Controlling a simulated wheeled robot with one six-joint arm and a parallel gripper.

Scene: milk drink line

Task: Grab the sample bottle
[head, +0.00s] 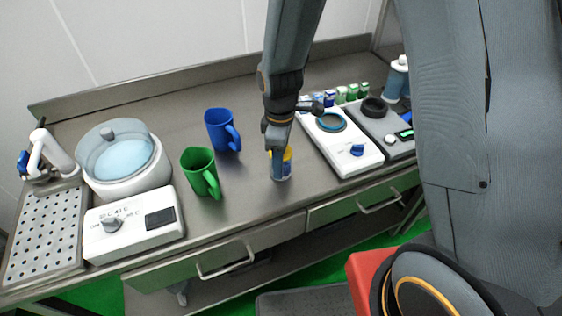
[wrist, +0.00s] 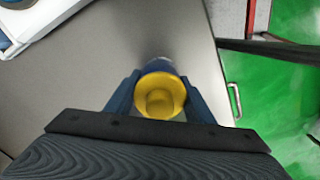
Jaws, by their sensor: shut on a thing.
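The sample bottle (head: 283,172) has a yellow cap and a clear and bluish body. It stands upright on or just above the steel counter, near the front edge; I cannot tell whether its base touches. My gripper (head: 279,151) comes down on it from above and is shut on it. In the wrist view the bottle's yellow cap (wrist: 160,96) sits between the two blue-grey fingers of my gripper (wrist: 158,98). The fingers hide part of the bottle's sides.
A green mug (head: 199,172) and a blue mug (head: 221,131) stand left of the bottle. A white water bath (head: 134,228) is at the left. A white hotplate (head: 345,148) and a grey scale device (head: 385,125) stand to the right, with several small vials (head: 341,95) behind.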

